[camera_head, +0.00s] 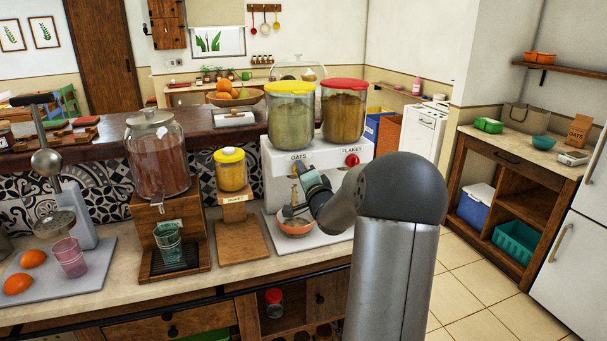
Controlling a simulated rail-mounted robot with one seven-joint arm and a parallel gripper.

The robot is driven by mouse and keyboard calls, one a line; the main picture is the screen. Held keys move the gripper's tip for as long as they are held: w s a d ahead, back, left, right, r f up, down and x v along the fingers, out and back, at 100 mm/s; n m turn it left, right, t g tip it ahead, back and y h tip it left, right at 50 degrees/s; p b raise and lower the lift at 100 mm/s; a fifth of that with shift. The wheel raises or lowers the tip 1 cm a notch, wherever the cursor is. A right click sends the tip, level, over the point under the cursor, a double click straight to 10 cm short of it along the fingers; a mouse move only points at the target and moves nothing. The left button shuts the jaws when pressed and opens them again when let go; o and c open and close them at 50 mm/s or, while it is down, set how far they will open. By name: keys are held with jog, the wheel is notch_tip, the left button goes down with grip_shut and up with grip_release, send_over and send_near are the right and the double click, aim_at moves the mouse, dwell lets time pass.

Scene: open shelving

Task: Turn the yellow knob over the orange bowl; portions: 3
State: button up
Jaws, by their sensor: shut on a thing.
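The orange bowl (294,228) stands on the light base under the left side of the white dispenser (273,185). My gripper (302,173) is at the dispenser's front, just below the OATS label and above the bowl. It is shut on the yellow knob, which is largely hidden by my gripper. The knob's turn angle cannot be told. A yellow-lidded jar (291,115) of oats sits above this side. What lies in the bowl is hard to make out.
A red knob (352,160) is close to the right of my gripper, under the red-lidded flakes jar (344,112). A honey jar (231,172) on a wooden stand and a drink dispenser (157,155) with a green glass (168,240) stand to the left.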

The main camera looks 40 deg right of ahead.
jog(key=shift+m, duration=0.6)
jog(key=o, duration=1)
jog(key=b+v, duration=0.2)
jog(key=v, duration=1.5)
jog(key=shift+s, duration=0.2)
